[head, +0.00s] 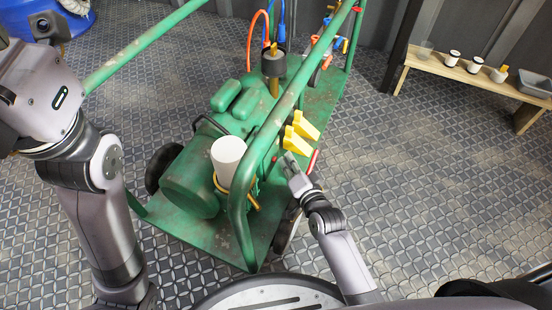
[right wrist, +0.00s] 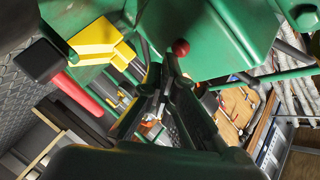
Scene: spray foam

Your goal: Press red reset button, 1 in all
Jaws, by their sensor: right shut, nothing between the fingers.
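The red reset button (right wrist: 181,47) is a small red ball on a green housing. It shows just beyond the shut fingertips of my right gripper (right wrist: 168,62) in the right wrist view, and I cannot tell whether they touch. In the head view the red button (head: 275,159) is a tiny spot on the green machine, just left of my right gripper (head: 289,158). My right gripper is shut and empty. My left arm stands at the left of the head view, but its gripper is not visible.
Yellow levers (head: 299,140) sit close above my right gripper, and a red handle (head: 314,161) is just right of it. The green frame rail (head: 262,135) runs left of it. A wooden bench (head: 470,75) with cups stands at the upper right. The floor between is clear.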

